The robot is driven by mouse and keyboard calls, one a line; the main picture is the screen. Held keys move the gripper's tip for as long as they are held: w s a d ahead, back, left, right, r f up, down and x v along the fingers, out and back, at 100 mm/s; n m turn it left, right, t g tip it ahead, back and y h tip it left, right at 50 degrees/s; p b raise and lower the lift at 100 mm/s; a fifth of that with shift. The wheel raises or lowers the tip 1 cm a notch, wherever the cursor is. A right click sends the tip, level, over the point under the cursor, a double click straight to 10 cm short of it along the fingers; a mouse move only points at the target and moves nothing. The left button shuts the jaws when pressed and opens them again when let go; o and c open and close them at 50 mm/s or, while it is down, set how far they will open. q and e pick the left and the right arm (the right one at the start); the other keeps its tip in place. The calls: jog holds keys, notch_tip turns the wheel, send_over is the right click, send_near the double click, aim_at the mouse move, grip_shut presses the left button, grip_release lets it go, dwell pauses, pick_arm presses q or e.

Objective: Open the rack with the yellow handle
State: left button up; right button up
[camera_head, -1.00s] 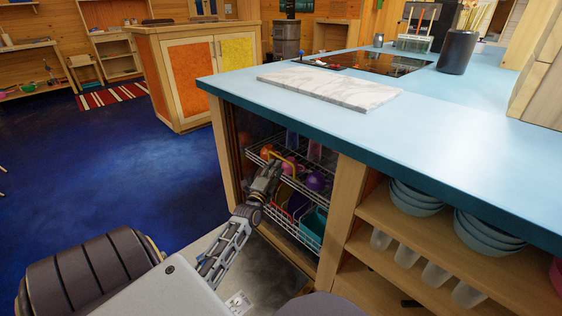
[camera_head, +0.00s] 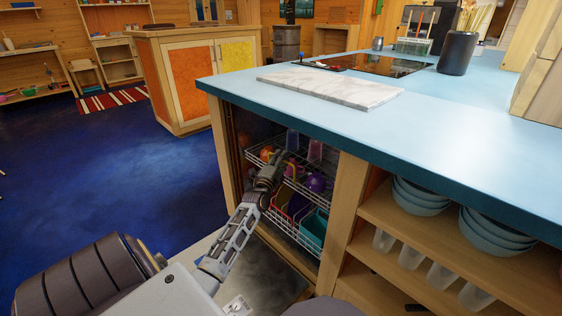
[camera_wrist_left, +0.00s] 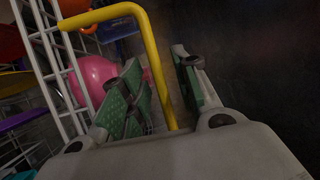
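The upper wire rack (camera_head: 312,194) sits inside the open dishwasher under the blue counter. Its yellow handle (camera_head: 292,168) stands at the rack's front and is partly hidden behind my left gripper (camera_head: 274,161). In the left wrist view, the bent yellow handle (camera_wrist_left: 158,62) runs down between the two green-padded fingers of my left gripper (camera_wrist_left: 165,85). The fingers are apart, with a visible gap between the bar and the right finger. Whether the left finger touches the bar is unclear. My right gripper is not in view.
A lower rack (camera_head: 292,236) holds coloured dishes, and the dishwasher door (camera_head: 268,275) lies lowered in front. Open shelves with blue bowls (camera_head: 420,196) stand to the right. The counter edge (camera_head: 330,135) overhangs the racks. Blue floor (camera_head: 90,180) is clear on the left.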

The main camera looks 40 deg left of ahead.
pick_arm(q)
grip_shut()
dwell(0.3)
jog(key=shift+s, duration=0.15)
